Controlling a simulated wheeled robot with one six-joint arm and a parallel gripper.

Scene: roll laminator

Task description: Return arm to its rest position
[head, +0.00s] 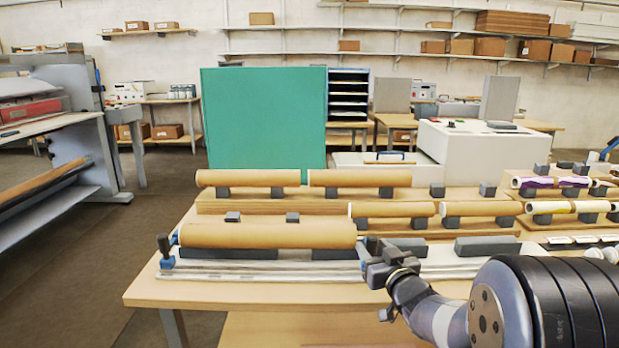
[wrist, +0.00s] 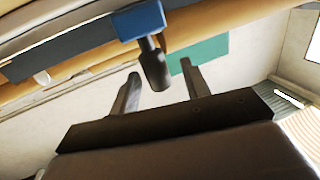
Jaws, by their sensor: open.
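My gripper (head: 374,250) is at the right end of the front tan roll (head: 268,236) in the head view, above the front of the table. In the wrist view my gripper (wrist: 160,70) has its two fingers spread apart. A dark knob (wrist: 153,62) under a blue block (wrist: 138,21) shows between the fingers, with visible gaps on both sides. I cannot tell how far the knob is from the fingers in depth. In the head view my gripper hides most of the block's surroundings. My arm reaches in from the lower right, bent and away from my body.
A similar black knob (head: 164,245) and blue block stand at the roll's left end, on a pale rail (head: 215,274). More tan rolls (head: 360,178) lie on dark supports behind. A green panel (head: 264,118) and a laminator (head: 50,130) stand farther back. Floor at the left is clear.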

